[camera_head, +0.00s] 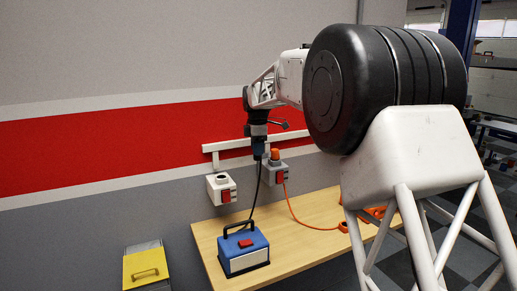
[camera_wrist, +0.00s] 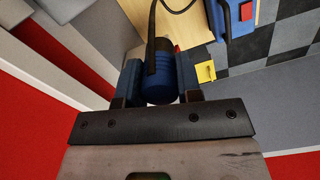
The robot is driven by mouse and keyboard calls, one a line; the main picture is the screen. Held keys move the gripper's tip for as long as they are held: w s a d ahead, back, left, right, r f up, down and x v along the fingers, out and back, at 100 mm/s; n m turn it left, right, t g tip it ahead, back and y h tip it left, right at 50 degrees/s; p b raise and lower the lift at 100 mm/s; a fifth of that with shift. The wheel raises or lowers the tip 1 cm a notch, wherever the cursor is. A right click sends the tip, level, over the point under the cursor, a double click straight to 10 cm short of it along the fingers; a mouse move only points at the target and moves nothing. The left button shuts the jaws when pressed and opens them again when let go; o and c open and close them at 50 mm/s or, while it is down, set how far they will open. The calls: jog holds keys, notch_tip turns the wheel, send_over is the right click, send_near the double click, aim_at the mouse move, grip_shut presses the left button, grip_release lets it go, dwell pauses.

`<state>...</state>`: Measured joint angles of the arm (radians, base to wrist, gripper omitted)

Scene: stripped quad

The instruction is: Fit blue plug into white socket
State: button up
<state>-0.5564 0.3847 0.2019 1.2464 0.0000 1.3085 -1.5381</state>
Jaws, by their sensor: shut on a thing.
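My gripper (camera_head: 257,137) is shut on the blue plug (camera_wrist: 159,92). In the wrist view the plug lies between the two fingers, with its black cable leading away from it. In the head view the blue plug (camera_head: 259,149) hangs below my gripper, in front of the wall and above the table. The white socket (camera_head: 217,191), a white box with a dark round opening on top and a red switch, is on the wall to the left of and lower than the plug. The plug is apart from it.
A grey socket (camera_head: 280,174) with an orange plug (camera_head: 275,154) in it is on the wall just right. The black cable runs down to a blue box (camera_head: 244,254) on the wooden table (camera_head: 300,247). An orange cable lies at right. A yellow-fronted box (camera_head: 146,268) stands left.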

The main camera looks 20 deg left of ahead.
jog(key=shift+s+a, duration=0.75)
jog(key=shift+a, duration=1.4)
jog(key=shift+s+a, duration=0.8)
jog(key=shift+a, duration=1.4)
jog(key=shift+s+a, duration=0.75)
jog(key=shift+a, duration=1.4)
jog(key=shift+f, duration=0.1)
jog(key=shift+f, duration=2.8)
jog(key=shift+f, duration=1.75)
jog(key=o, duration=1)
